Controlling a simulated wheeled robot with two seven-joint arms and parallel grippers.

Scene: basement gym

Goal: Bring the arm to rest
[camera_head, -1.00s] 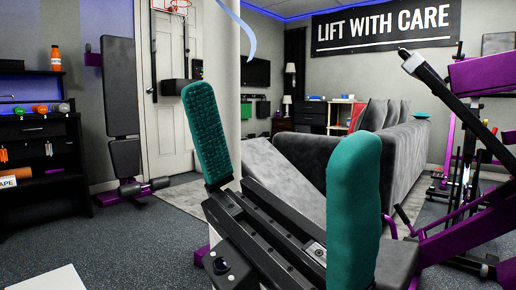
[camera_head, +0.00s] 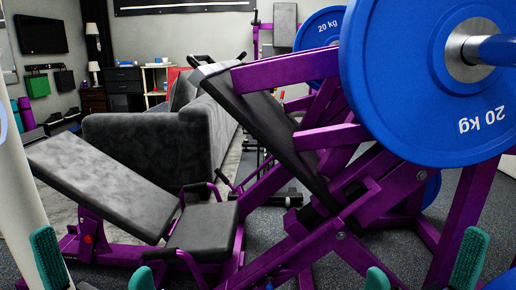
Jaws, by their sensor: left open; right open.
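My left gripper (camera_head: 95,268) shows at the bottom left of the head view. Its two teal finger pads stand well apart with nothing between them. My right gripper (camera_head: 424,270) shows at the bottom right, its teal pads also wide apart and empty. Only the upper parts of the pads show; the gripper bodies and both arms are below the picture edge.
A purple leg press with grey seat (camera_head: 205,229) and sloping backrest (camera_head: 97,179) fills the middle. Its blue 20 kg plate (camera_head: 420,90) looms at upper right. A grey sofa (camera_head: 155,143) stands behind. A white column (camera_head: 18,200) is at the left edge.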

